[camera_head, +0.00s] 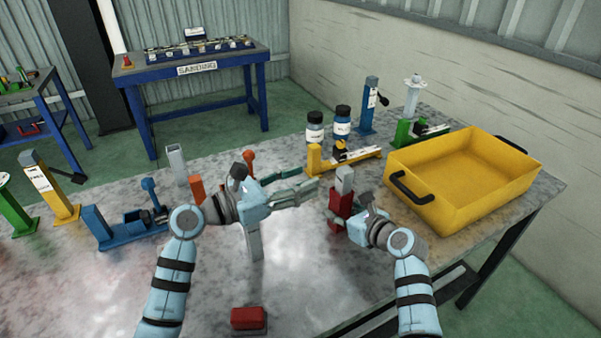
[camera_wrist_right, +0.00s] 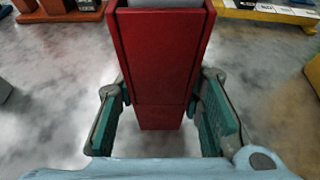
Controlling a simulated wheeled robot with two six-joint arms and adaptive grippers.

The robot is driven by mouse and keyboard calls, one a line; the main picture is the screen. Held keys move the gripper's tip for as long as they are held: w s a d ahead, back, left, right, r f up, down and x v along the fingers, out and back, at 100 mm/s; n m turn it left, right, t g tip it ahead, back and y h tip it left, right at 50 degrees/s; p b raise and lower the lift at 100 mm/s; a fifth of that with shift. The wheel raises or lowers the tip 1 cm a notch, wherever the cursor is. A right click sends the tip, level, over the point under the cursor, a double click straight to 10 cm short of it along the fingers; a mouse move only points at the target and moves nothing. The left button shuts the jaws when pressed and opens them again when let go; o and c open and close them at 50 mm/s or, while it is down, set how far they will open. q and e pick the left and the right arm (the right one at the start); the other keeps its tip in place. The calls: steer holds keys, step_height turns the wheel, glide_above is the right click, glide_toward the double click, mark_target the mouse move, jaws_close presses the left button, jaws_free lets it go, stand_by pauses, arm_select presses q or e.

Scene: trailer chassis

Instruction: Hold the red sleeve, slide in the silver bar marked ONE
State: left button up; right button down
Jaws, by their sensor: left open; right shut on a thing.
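The red sleeve (camera_head: 336,202) is upright above the table, with my right gripper (camera_head: 347,220) shut on it. In the right wrist view the red sleeve (camera_wrist_right: 160,65) stands between the gripper's green-padded fingers (camera_wrist_right: 163,125). A silver bar (camera_head: 345,177) sticks up out of the sleeve's top; its grey end (camera_wrist_right: 160,3) also shows in the wrist view. No ONE marking is legible. My left gripper (camera_head: 306,188) is open, left of the bar, its fingers pointing right and apart from it. Another grey bar (camera_head: 255,243) is upright below the left gripper, its top hidden.
A yellow tray (camera_head: 490,195) with black handles is at the right. A yellow clamp fixture (camera_head: 345,161) and two jars (camera_head: 342,125) stand behind the sleeve. A blue clamp fixture (camera_head: 120,232) is at the left. A red block (camera_head: 249,318) lies at the front. The table's front middle is mostly clear.

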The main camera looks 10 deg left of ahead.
steer(key=c, duration=1)
jaws_free()
steer(key=shift+o, duration=0.2)
steer(key=p+v, duration=0.3)
steer(key=p, duration=0.1)
steer(key=p+v, duration=0.4)
steer(key=p, duration=0.1)
steer(key=shift+r, duration=0.25)
steer(key=shift+s+d+r+p, duration=0.1)
steer(key=shift+s+d+p, duration=0.15)
steer(key=shift+p, duration=0.1)
steer(key=shift+s+d, duration=0.1)
steer(key=shift+s, duration=0.05)
steer(key=o, duration=0.6)
steer(key=shift+c, duration=0.2)
